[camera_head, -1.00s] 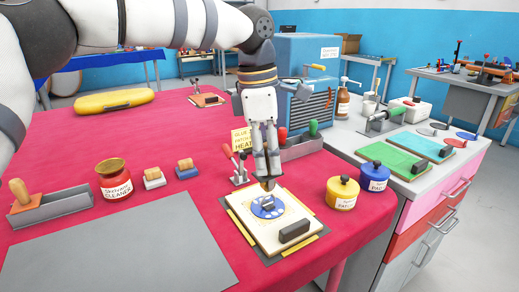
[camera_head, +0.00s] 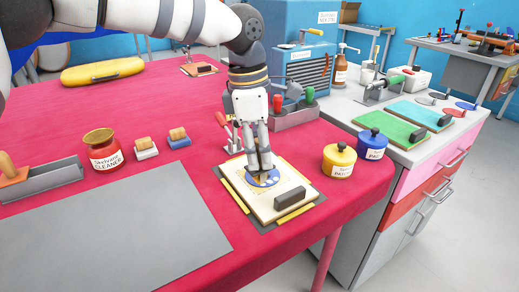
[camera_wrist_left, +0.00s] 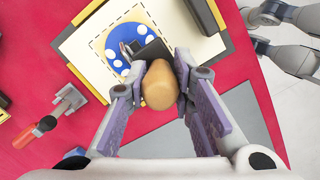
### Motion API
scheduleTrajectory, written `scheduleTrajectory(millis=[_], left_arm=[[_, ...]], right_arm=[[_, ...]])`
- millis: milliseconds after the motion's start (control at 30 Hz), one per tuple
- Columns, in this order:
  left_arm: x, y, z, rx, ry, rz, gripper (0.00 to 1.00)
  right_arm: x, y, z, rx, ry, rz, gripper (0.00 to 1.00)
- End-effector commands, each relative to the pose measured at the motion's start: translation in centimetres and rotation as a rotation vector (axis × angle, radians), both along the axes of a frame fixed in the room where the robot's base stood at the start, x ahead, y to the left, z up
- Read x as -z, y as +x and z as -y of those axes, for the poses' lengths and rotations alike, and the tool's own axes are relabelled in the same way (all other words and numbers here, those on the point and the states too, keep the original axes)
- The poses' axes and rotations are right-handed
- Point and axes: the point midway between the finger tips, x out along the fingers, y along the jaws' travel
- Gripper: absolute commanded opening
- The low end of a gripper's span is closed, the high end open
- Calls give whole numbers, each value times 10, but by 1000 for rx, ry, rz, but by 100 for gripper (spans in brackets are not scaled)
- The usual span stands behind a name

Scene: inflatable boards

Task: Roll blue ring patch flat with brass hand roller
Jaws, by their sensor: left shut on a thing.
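The blue ring patch (camera_head: 256,182), with white dots, lies on a cream board in the head view. It also shows in the wrist view (camera_wrist_left: 112,66). My left gripper (camera_head: 260,168) is over the patch, shut on the wooden handle (camera_wrist_left: 160,85) of the hand roller. The roller's dark grey head (camera_wrist_left: 152,52) is over the patch; the fingers mostly hide it in the head view. I cannot tell whether it touches the patch. Grey jointed parts at the right edge of the wrist view look like my right gripper (camera_wrist_left: 292,45); its jaws are unclear.
A dark block (camera_head: 289,199) lies on the board's near side. Yellow (camera_head: 338,163) and blue (camera_head: 371,146) jars stand right of it. A grey mat (camera_head: 120,235) lies clear at the left front.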

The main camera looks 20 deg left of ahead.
Motion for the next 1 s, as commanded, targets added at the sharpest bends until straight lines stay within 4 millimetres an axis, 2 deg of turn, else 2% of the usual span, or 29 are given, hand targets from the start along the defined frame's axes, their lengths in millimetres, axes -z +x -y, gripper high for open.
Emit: scheduleTrajectory(millis=[1000], left_arm=[[12,0,0,-1,0,0,0]], right_arm=[[0,0,0,0,0,1,0]])
